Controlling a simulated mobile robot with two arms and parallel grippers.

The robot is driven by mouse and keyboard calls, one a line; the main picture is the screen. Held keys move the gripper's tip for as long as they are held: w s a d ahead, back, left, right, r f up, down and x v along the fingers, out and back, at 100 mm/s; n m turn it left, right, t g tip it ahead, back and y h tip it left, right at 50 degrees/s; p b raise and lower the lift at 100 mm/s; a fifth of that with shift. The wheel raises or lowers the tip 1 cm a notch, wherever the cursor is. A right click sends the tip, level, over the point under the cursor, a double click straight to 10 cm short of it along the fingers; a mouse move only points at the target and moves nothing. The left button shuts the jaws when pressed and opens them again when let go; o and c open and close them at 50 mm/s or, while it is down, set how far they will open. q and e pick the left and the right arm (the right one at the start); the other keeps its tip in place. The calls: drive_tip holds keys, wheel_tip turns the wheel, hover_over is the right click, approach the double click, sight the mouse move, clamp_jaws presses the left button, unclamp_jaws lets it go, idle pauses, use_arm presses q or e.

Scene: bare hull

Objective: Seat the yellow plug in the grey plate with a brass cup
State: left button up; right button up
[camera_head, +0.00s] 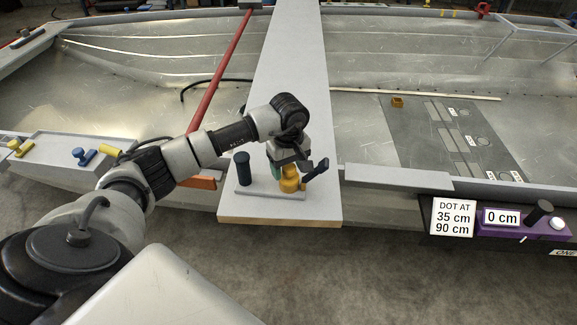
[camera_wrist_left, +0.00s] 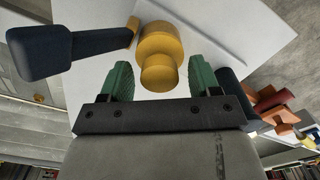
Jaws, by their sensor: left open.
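The yellow plug (camera_head: 289,184), a stepped round piece, stands upright at the right part of a narrow grey plate (camera_head: 262,193) on the plank. My left gripper (camera_head: 283,163) is over it, pointing down. In the left wrist view, the open green fingers (camera_wrist_left: 157,84) lie on both sides of the narrow end of the yellow plug (camera_wrist_left: 160,48), with gaps showing. The brass cup is not clearly seen, and I cannot tell whether the plug sits in it. My right gripper is not in view.
A dark blue lever (camera_head: 317,170) with a brass-coloured end is right beside the plug. A black post (camera_head: 241,168) stands at the plate's left. The grey plank (camera_head: 285,70) is clear behind. A tray (camera_head: 52,150) at left holds blue and yellow pieces. A purple box (camera_head: 520,229) is at right.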

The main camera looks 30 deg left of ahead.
use_arm(q)
drive_tip(key=shift+r, duration=0.3)
wheel_tip(320, 180, up, 12)
drive_tip(key=shift+f+p, duration=0.2)
drive_tip(key=shift+p, duration=0.1)
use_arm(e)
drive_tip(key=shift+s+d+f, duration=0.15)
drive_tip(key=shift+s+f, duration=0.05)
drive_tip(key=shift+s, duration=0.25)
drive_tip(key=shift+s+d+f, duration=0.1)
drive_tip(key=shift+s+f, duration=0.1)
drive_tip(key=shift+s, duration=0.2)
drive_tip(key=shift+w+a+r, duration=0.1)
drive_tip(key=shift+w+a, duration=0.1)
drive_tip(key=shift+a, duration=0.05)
